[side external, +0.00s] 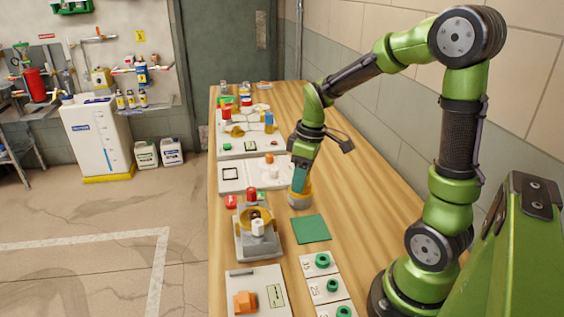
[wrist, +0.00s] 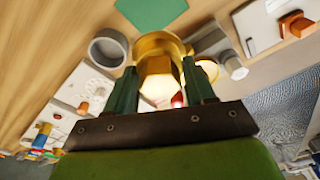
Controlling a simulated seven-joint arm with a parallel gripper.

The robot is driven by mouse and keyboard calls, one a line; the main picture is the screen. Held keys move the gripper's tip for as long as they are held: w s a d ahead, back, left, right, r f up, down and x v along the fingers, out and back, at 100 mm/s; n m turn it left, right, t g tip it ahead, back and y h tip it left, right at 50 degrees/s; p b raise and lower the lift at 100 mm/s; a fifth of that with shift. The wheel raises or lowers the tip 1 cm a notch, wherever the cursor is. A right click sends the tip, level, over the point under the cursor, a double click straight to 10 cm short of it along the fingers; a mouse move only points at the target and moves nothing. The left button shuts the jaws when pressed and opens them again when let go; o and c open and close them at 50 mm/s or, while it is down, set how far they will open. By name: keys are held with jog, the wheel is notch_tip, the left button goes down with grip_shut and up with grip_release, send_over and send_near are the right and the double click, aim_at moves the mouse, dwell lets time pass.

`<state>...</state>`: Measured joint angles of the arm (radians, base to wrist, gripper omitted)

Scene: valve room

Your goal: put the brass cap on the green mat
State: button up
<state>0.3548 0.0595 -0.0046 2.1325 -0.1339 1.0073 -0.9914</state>
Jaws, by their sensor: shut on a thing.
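My gripper (wrist: 160,84) is shut on the brass cap (wrist: 159,85), which has a six-sided top between the two green fingers. In the side view my gripper (side external: 301,180) points down over the table, with a brass band (side external: 303,188) showing at its tip. The green mat (side external: 310,229) lies flat and bare on the table, nearer the camera than my gripper. It also shows at the top edge of the wrist view (wrist: 151,10). The cap is apart from the mat.
A grey open cup (wrist: 108,48) is beside the cap in the wrist view. A valve on a grey base (side external: 259,243) stands left of the mat. White plates with green rings (side external: 323,261) lie in front. Bare wood (side external: 365,195) is to the right.

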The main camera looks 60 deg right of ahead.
aim_at(312, 191)
jog(key=s+f, duration=0.1)
jog(key=s+d+f, duration=0.1)
jog(key=s, duration=0.1)
jog(key=shift+f+n, duration=0.15)
jog(key=shift+n, duration=0.25)
jog(key=shift+a+f+n, duration=0.1)
jog(key=shift+f+n, duration=0.15)
jog(key=shift+n, duration=0.05)
jog(key=shift+f, duration=3.25)
jog(key=shift+f, duration=1.1)
jog(key=o, duration=1.3)
jog(key=shift+r, duration=0.15)
